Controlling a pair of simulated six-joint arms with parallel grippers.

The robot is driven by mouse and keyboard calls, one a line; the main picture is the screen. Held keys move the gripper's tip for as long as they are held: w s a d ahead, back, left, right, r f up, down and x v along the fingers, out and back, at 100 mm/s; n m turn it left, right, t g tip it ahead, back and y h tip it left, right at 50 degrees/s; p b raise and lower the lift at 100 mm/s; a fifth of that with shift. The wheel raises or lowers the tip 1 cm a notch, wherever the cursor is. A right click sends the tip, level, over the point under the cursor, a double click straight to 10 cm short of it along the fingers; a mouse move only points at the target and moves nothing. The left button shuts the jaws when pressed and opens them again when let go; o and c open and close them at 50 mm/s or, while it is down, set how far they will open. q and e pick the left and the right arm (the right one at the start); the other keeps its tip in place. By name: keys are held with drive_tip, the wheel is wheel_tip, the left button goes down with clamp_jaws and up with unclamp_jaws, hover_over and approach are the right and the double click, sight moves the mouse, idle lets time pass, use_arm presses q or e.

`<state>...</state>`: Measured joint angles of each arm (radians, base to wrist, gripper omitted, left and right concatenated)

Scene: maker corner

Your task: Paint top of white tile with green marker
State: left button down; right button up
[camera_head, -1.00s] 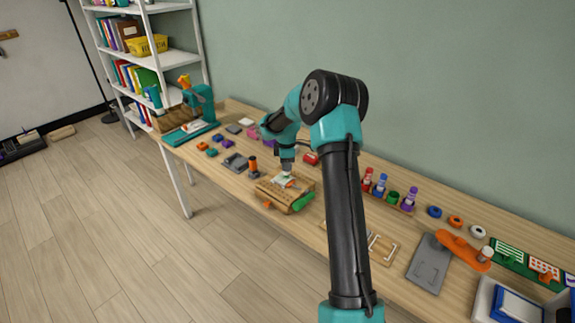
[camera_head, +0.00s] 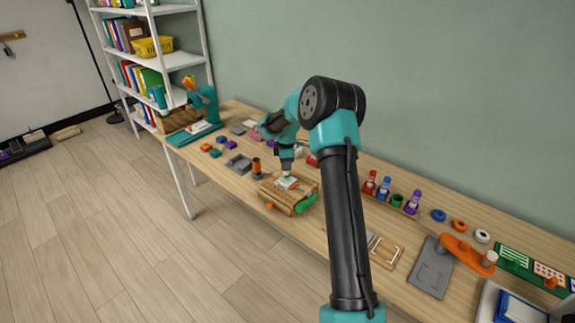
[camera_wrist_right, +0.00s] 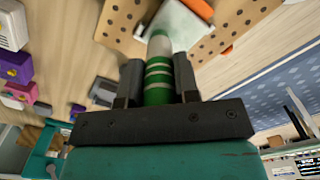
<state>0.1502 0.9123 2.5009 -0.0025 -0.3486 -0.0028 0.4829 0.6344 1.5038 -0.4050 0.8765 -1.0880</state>
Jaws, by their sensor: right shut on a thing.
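My right gripper (camera_head: 287,171) is over a perforated wooden block (camera_head: 279,201) on the long table. In the right wrist view its jaws (camera_wrist_right: 158,88) are shut on a green marker (camera_wrist_right: 157,72) with pale bands. The marker's pale end points at the white tile (camera_wrist_right: 184,27) and overlaps it in the picture; I cannot tell whether it touches. The tile (camera_head: 290,184) lies on the block, partly hidden by the gripper and marker. My left gripper is not in view.
A green part (camera_head: 306,204) sits at the block's right end. Several colored bottles (camera_head: 385,187) stand in a rack to the right. A grey plate (camera_head: 431,268) lies at front right.

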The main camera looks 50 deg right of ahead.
drive_tip(key=shift+a, duration=0.15)
drive_tip(key=shift+a, duration=0.55)
drive_tip(key=shift+a, duration=0.1)
idle(0.4)
drive_tip(key=shift+a, duration=0.5)
drive_tip(key=shift+s, duration=0.15)
drive_tip(key=shift+s, duration=0.6)
drive_tip(key=shift+s, duration=0.6)
